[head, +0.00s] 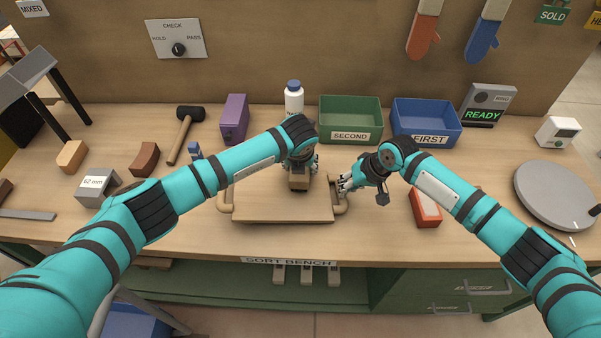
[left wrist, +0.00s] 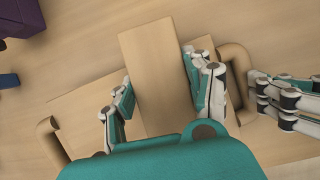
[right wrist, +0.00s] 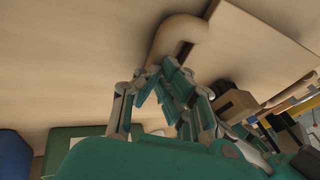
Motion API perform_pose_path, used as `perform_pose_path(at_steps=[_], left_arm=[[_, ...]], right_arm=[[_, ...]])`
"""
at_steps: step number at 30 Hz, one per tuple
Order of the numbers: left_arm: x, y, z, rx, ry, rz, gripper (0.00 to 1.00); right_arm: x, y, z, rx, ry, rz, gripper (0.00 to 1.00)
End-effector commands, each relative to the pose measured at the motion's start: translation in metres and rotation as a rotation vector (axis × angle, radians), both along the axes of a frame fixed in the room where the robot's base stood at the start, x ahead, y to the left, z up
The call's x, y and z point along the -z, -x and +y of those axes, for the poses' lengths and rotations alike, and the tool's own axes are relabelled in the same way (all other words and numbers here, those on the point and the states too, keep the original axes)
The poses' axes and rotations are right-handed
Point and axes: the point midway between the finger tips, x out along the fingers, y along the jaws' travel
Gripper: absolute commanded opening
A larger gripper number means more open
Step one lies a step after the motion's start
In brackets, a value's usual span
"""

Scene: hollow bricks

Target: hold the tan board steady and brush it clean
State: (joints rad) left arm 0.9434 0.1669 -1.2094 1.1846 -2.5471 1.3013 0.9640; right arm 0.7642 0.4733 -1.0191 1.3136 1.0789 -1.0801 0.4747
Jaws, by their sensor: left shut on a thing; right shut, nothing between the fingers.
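The tan board (head: 283,211) lies flat on the bench, with a rounded handle at its left (head: 225,199) and one at its right (head: 341,203). My left gripper (head: 301,168) is over the board, shut on a wooden block that looks like the brush (head: 299,182). The brush runs between the fingers in the left wrist view (left wrist: 160,75); its underside is hidden there. My right gripper (head: 345,184) is shut and empty beside the right handle. In the right wrist view its fingertips are close to that handle (right wrist: 180,32); I cannot tell whether they touch.
A green bin (head: 350,112) and a blue bin (head: 427,118) stand behind. A white bottle (head: 294,98) and a purple box (head: 234,118) are behind the board. A red-orange block (head: 425,210) and a grey disc (head: 556,194) are at right. A mallet (head: 184,130) lies left.

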Motion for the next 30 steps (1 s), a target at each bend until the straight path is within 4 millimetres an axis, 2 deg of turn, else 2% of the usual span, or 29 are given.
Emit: perform_pose_path(at_steps=[3, 30], left_arm=[[0.002, -0.001, -0.008, -0.001, 0.000, 0.003, 0.20], [0.001, 0.082, -0.016, 0.001, 0.001, 0.001, 0.20]], right_arm=[[0.006, 0.004, -0.002, -0.002, 0.007, 0.010, 0.00], [0.004, 0.002, -0.001, -0.001, 0.005, 0.006, 0.00]])
